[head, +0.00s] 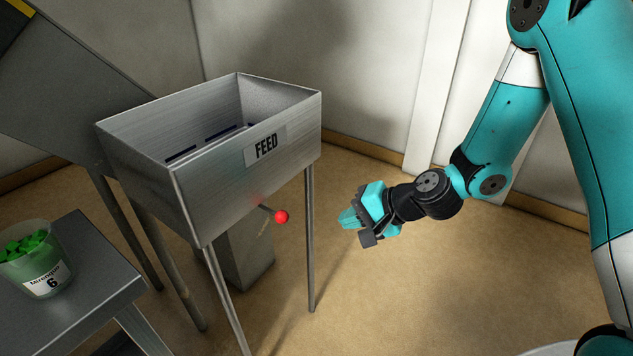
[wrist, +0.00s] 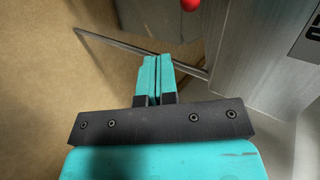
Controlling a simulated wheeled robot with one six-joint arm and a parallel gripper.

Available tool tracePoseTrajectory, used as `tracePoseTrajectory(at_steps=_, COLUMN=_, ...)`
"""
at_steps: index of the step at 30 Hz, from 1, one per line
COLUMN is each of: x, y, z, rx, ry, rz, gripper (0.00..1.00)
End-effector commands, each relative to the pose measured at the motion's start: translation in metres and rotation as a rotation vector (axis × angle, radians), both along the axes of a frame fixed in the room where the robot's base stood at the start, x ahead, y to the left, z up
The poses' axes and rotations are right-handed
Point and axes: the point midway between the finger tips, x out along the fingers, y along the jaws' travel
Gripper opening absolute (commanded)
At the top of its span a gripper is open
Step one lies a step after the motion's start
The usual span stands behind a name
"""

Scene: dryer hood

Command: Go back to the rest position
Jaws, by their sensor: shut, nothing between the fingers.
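My gripper (head: 348,218) is at the centre right of the head view, right of the metal hopper marked FEED (head: 215,195). It is apart from the hopper and from the red ball knob (head: 281,216) on the lever at the hopper's front. In the wrist view my gripper (wrist: 157,62) has its two teal fingers together with nothing between them. The red knob (wrist: 190,4) is cut off at the top edge there, beyond the fingertips. The hopper's metal side (wrist: 265,65) fills the right of that view.
A thin leg (head: 310,240) of the hopper stands between the knob and my gripper. A grey table (head: 100,270) at the left bears a clear tub (head: 42,272) of green pieces, labelled 6. The floor (head: 400,300) below my gripper is clear. Pale walls (head: 365,70) stand behind.

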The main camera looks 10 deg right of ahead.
Motion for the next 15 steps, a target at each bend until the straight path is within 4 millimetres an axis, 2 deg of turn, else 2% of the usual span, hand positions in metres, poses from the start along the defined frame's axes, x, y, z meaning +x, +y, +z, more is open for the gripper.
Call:
tracePoseTrajectory(at_steps=5, x=-0.006, y=0.008, z=0.014, rx=-0.022, ry=-0.017, rz=0.058, gripper=0.00)
tracePoseTrajectory(at_steps=8, x=-0.021, y=0.021, z=0.040, rx=-0.078, ry=-0.051, rz=0.186, gripper=0.00)
tracePoseTrajectory(at_steps=11, x=-0.050, y=0.036, z=0.075, rx=-0.169, ry=-0.096, rz=0.370, gripper=0.00)
tracePoseTrajectory(at_steps=15, x=-0.102, y=0.045, z=0.119, rx=-0.316, ry=-0.151, rz=0.623, gripper=0.00)
